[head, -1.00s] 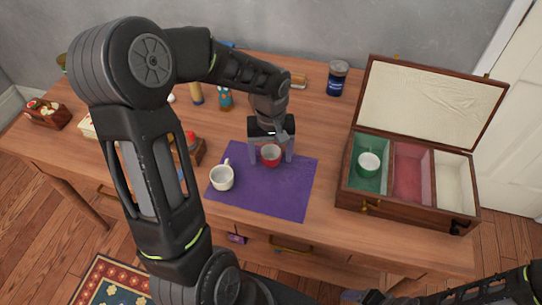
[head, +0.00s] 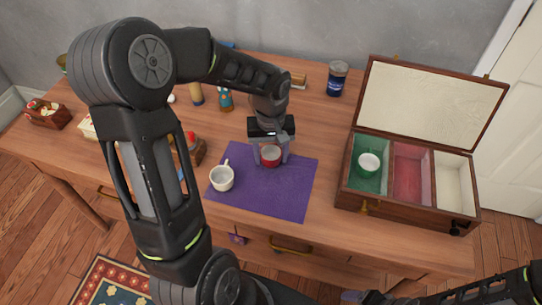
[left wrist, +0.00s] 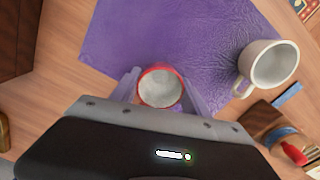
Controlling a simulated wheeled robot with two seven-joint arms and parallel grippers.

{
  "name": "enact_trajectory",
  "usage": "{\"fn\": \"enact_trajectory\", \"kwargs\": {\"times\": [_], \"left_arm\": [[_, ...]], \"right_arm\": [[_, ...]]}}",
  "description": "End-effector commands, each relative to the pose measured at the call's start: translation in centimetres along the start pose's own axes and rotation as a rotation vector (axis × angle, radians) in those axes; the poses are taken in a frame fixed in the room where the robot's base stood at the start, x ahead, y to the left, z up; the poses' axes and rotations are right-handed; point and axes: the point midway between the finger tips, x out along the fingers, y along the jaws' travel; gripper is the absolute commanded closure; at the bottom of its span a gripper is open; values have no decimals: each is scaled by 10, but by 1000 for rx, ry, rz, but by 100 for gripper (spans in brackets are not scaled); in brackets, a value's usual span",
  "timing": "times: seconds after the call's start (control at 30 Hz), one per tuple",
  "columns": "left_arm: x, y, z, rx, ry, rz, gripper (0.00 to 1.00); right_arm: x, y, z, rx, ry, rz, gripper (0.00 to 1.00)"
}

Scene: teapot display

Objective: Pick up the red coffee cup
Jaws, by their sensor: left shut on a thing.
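The red coffee cup (head: 271,157) stands upright at the back of the purple mat (head: 268,205), its pale inside facing up. My left gripper (head: 270,160) reaches down over it and is shut on it, one finger on each side. In the left wrist view the red cup (left wrist: 160,88) sits between the two fingers. A white cup (head: 222,178) stands on the mat to the left of the red one and also shows in the left wrist view (left wrist: 272,66). My right gripper cannot be made out.
A dark blue jar (head: 337,79) stands behind. Small items crowd the table's left. The mat's front is clear.

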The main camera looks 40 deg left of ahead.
Motion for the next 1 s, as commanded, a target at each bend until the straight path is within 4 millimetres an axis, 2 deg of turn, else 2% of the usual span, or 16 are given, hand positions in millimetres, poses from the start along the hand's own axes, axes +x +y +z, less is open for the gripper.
{"fn": "enact_trajectory", "kwargs": {"times": [0.17, 0.27, 0.7, 0.83, 1.0], "left_arm": [[-4, 0, 0, 0, 2, 1, 88], [-13, 0, -1, 1, 3, 1, 88], [-90, 1, -1, 0, 4, 2, 88], [-100, 0, 0, 0, 1, 1, 88], [-101, 0, 0, 0, 0, 0, 88]], "right_arm": [[0, 0, 0, 0, 0, 0, 25], [0, 0, 0, 0, 0, 0, 25], [-2, -1, 0, 0, 0, 0, 25], [-3, -1, 0, 0, 0, 0, 25], [-3, -1, 0, 0, 0, 0, 25]]}}
